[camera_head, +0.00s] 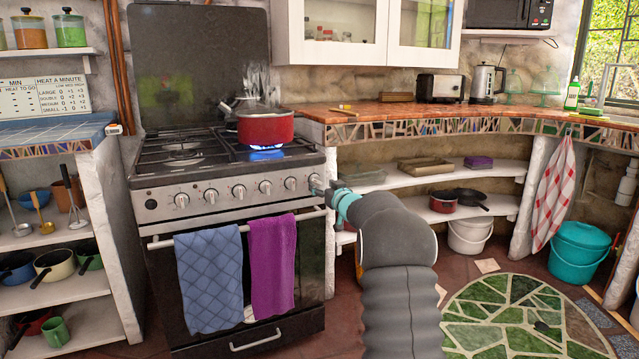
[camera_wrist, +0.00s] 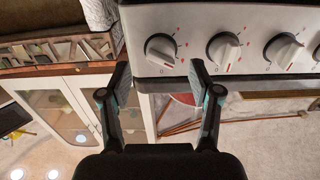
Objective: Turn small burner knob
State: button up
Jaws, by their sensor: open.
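The stove's front panel carries a row of silver knobs. Its rightmost knob (camera_head: 315,181) in the head view is closest to my gripper (camera_head: 330,188). The wrist view is upside down, and there this knob (camera_wrist: 161,49) is leftmost. My gripper (camera_wrist: 160,66) is open and empty, its fingertips apart on either side below that knob. I cannot tell whether they touch it. Other knobs (camera_wrist: 224,49) lie to its right in the wrist view. The frames do not show which knob belongs to the small burner.
A red pot (camera_head: 266,128) sits over a blue flame (camera_head: 266,148) on the stove's right side. A blue towel (camera_head: 210,278) and a purple towel (camera_head: 272,265) hang on the oven handle. The mosaic-edged counter (camera_head: 420,113) adjoins the stove on the right.

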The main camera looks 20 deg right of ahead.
aim_at(318, 183)
jog(key=shift+w+a, duration=0.1)
jog(key=shift+w, duration=1.85)
